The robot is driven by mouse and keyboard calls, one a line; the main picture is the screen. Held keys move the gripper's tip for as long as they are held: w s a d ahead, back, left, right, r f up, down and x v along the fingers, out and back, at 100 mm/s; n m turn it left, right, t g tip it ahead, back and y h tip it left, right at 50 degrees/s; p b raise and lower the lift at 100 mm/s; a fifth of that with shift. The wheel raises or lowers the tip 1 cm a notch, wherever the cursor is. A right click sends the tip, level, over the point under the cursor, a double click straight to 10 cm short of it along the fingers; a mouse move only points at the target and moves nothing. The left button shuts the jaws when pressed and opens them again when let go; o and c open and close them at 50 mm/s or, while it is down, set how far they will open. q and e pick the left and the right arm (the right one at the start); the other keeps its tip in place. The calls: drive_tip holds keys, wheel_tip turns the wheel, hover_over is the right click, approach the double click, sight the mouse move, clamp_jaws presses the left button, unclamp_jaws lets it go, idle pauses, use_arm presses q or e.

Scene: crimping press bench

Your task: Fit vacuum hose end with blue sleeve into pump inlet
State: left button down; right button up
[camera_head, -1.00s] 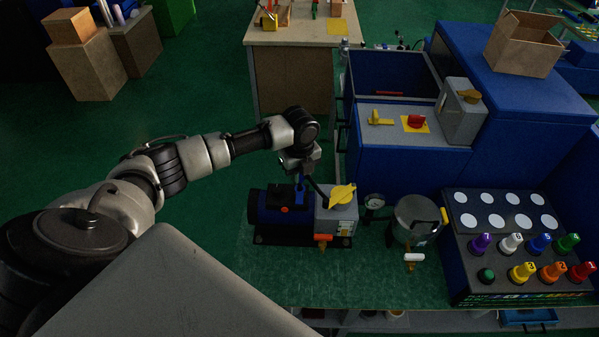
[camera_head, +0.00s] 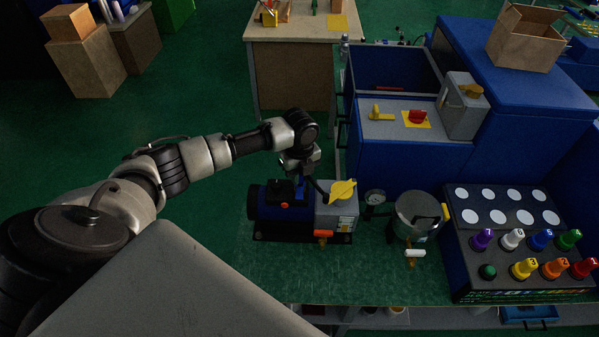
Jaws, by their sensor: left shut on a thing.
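The vacuum pump (camera_head: 283,212) stands on the green bench, with a blue motor body at left and a grey block with a yellow cap (camera_head: 343,191) at right. My left gripper (camera_head: 302,176) points down just above the pump's middle. It is shut on the hose end with the blue sleeve (camera_head: 300,188), which shows as a small blue piece right at the pump's top. A dark hose runs from the gripper down toward the yellow cap. The inlet is hidden, so I cannot tell whether the hose end is in it. My right gripper is out of view.
A metal pot (camera_head: 416,217) with a gauge (camera_head: 374,198) stands right of the pump. A panel with coloured knobs (camera_head: 521,270) is at far right. A blue cabinet (camera_head: 410,160) rises behind. The green bench front (camera_head: 290,273) is clear.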

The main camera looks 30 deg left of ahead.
use_arm(q)
drive_tip(key=shift+f, duration=0.5)
drive_tip(key=c, duration=0.9)
unclamp_jaws()
wheel_tip(320, 180, up, 11)
drive_tip(key=b, duration=0.3)
drive_tip(key=shift+f, duration=0.1)
